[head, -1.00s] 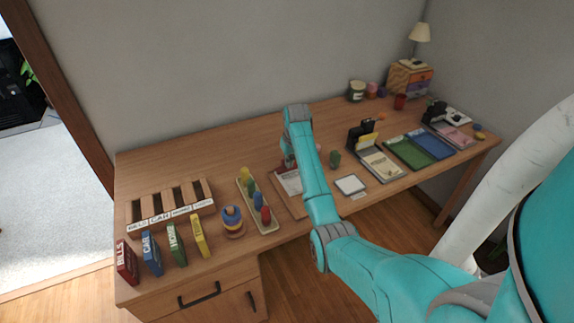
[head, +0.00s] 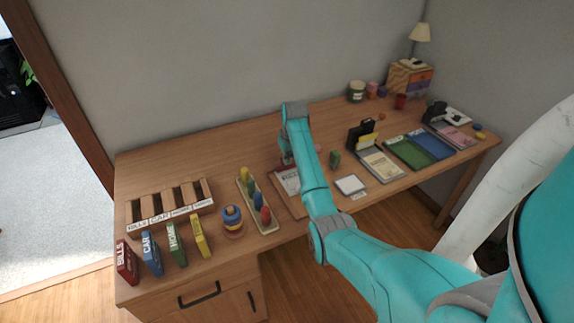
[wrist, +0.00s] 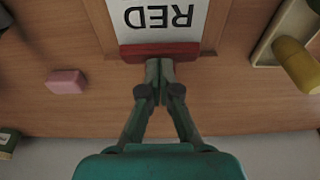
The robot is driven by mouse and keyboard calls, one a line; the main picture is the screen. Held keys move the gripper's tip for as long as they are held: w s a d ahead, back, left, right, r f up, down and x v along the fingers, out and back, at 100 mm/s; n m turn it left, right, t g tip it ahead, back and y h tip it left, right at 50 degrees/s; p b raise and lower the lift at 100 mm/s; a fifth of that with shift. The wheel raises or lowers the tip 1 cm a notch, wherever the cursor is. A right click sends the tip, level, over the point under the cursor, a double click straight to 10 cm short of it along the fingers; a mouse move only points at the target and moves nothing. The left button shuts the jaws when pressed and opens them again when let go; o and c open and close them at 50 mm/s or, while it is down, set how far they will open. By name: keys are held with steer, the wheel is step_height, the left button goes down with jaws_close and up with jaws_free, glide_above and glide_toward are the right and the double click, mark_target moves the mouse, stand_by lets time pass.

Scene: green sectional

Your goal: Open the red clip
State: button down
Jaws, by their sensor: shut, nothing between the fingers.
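The red clip (wrist: 158,52) is a red bar lying across the edge of a white sheet marked RED (wrist: 160,18) in the wrist view. The sheet lies on a wooden board (wrist: 100,22). My gripper (wrist: 160,64) is shut and empty, its fingertips together at the clip's long edge, near its middle. I cannot tell whether they touch it. In the head view my gripper (head: 287,158) is at the back of the board (head: 292,203), and my arm hides much of the clip and sheet (head: 288,180).
A pink block (wrist: 66,82) lies on the desk beside the board. A tray of coloured pegs (head: 262,215) stands to the left in the head view. Bare desk lies behind my gripper.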

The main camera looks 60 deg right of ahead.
steer(key=shift+s+r, duration=0.1)
steer(key=shift+s+a+r, duration=0.4)
steer(key=shift+s, duration=0.2)
step_height(320, 180, up, 6)
stand_by(0.9)
stand_by(0.5)
